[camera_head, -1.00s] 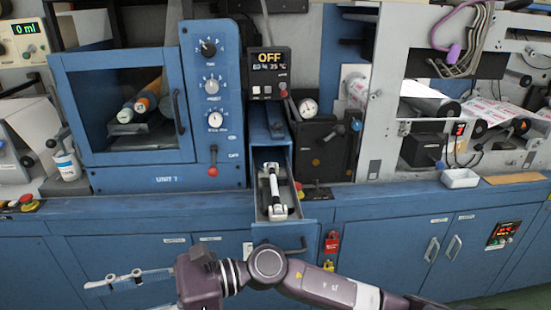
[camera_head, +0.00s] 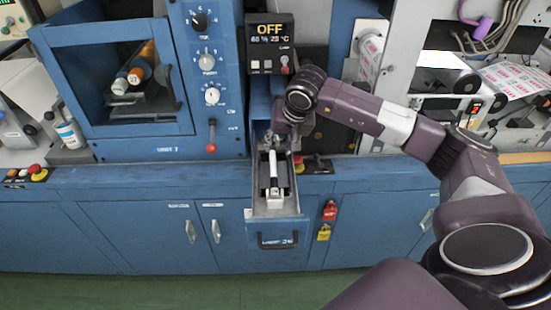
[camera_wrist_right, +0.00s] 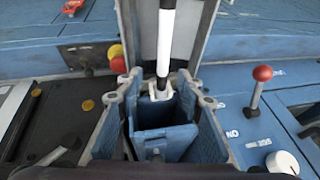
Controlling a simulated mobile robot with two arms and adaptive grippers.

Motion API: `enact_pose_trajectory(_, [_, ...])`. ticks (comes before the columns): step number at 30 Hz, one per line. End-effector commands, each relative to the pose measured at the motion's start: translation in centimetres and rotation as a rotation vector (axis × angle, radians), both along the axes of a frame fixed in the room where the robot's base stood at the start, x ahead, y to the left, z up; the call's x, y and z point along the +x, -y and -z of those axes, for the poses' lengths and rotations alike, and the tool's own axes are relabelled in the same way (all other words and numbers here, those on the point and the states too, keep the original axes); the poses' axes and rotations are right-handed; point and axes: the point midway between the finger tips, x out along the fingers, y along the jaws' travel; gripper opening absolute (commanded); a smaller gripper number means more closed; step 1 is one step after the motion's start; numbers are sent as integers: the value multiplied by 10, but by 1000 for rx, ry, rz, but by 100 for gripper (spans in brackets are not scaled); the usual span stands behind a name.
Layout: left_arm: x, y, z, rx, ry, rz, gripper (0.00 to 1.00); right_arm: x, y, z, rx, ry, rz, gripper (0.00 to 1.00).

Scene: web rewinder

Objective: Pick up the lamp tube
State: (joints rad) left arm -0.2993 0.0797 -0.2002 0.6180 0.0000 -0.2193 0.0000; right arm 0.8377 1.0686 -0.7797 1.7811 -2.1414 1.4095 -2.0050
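The lamp tube (camera_head: 272,171), a slim white tube with dark bands, lies lengthwise in an open drawer (camera_head: 278,207) below the OFF display. In the right wrist view the white tube (camera_wrist_right: 166,38) runs down to a pale end holder (camera_wrist_right: 160,90). My right gripper (camera_head: 280,142) is over the back of the drawer, pointing down and partly hidden by its wrist. In the right wrist view its two fingers (camera_wrist_right: 160,80) stand apart on either side of the tube's end, with no grip on it. My left gripper is out of view.
The blue cabinet with dials and a red-knobbed lever (camera_head: 211,137) stands left of the drawer. A red-yellow button (camera_wrist_right: 117,57) sits close to the fingers in the right wrist view. Red and yellow padlocks (camera_head: 327,220) hang right of the drawer.

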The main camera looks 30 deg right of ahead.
Motion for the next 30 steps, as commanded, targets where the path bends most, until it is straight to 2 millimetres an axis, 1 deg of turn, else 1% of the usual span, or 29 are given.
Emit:
enact_pose_trajectory(5, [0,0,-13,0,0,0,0,6,-2,16,5,-4,-2,34])
enact_pose_trajectory(9, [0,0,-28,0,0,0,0,13,-2,35,6,-5,-1,34])
enact_pose_trajectory(12, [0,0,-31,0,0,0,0,19,-2,48,6,-2,-1,34])
enact_pose_trajectory(16, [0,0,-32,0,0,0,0,23,-1,56,5,0,-2,34])
enact_pose_trajectory(22, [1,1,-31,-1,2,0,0,23,-1,57,5,1,-2,34])
enact_pose_trajectory(23, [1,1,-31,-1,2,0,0,23,-1,57,5,1,-2,32])
enact_pose_trajectory(30, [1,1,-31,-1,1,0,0,23,-1,57,6,2,-2,6])
